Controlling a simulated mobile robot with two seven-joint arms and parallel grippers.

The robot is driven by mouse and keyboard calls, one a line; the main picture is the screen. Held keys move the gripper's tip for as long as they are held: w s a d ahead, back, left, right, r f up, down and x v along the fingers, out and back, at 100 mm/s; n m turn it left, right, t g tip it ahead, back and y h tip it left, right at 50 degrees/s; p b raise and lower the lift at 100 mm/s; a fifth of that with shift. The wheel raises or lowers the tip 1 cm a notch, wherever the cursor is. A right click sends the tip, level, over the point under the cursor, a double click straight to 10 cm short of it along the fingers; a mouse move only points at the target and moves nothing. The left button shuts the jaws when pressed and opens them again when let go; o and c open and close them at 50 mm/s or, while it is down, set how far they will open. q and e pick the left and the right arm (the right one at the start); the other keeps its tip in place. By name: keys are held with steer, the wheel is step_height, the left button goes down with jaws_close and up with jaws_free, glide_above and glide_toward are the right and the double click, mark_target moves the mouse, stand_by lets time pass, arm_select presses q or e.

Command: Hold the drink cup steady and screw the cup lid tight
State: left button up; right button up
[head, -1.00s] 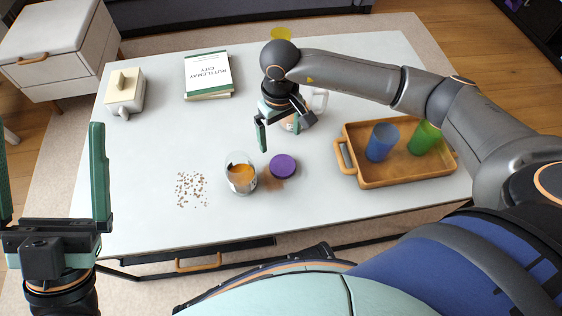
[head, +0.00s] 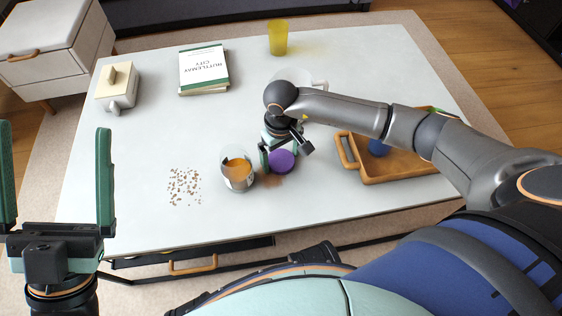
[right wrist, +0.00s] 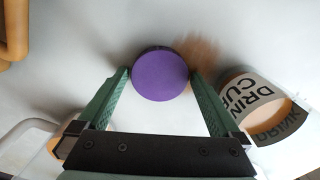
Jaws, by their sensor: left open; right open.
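The drink cup (head: 237,172), with orange contents, stands on the white table. In the right wrist view its printed side (right wrist: 255,95) shows at the right. The purple round cup lid (head: 281,161) lies on the table just right of the cup, apart from it. My right gripper (head: 284,154) is open over the lid. In the right wrist view the lid (right wrist: 160,74) appears between the green fingertips, and I cannot tell whether they touch it. My left gripper (head: 54,130) is open and empty at the left, away from the cup.
Crumbs (head: 184,187) lie left of the cup and a brown stain (head: 271,181) beside it. A wooden tray (head: 400,170) with a blue cup (head: 378,149) is partly behind my right arm.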

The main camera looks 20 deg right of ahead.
steer(key=c, duration=1.1)
steer(key=shift+r, duration=0.15)
